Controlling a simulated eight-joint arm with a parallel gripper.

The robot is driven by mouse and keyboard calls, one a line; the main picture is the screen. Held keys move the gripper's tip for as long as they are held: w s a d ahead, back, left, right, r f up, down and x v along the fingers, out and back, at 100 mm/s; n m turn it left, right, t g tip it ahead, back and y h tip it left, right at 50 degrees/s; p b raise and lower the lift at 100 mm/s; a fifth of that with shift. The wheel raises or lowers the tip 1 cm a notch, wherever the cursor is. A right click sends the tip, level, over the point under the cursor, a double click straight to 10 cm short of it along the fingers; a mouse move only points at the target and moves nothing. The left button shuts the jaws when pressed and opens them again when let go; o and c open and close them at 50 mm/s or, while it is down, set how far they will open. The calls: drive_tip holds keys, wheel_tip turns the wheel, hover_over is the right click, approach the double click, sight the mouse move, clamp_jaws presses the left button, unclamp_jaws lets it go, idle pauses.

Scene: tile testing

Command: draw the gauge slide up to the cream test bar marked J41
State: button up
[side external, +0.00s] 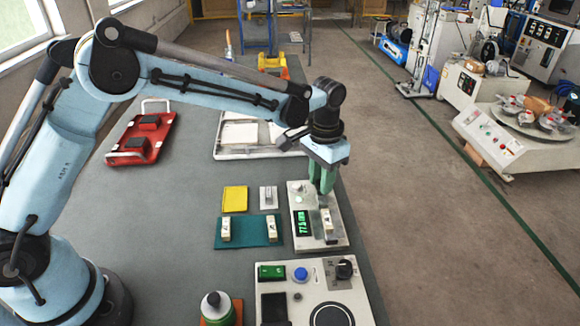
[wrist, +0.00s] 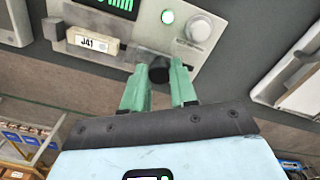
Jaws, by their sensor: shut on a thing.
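The gauge (side external: 336,239) is a pale box with a lit green display (side external: 301,223) on the table's right side. The cream test bar marked J41 (wrist: 93,42) lies on the gauge's rail, left of my fingers in the wrist view; it also shows in the side view (side external: 327,221). My gripper (wrist: 158,82) has green fingers, shut on the dark knob (wrist: 158,70) of the gauge slide. In the side view my gripper (side external: 322,188) is over the far part of the gauge. I cannot tell whether the slide touches the bar.
A teal mat (side external: 249,233) holds two more cream bars, left of the gauge. A control box (side external: 290,292) stands in front. A white tray (side external: 232,154) and a red device (side external: 140,140) lie farther back.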

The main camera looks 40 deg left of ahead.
sight(321, 200)
drive_tip(key=shift+s+d, duration=0.4)
drive_tip(key=shift+d, duration=0.05)
drive_tip(key=shift+s+d, duration=0.35)
drive_tip(key=shift+s, duration=0.05)
drive_tip(key=shift+s+d, duration=0.1)
drive_tip(key=shift+d, duration=0.05)
idle(1.3)
drive_tip(key=o, duration=0.8)
drive_tip(key=shift+o, duration=0.3)
drive_tip(key=shift+r, duration=0.1)
drive_tip(key=shift+r, duration=2.95)
drive_tip(key=shift+a, duration=0.2)
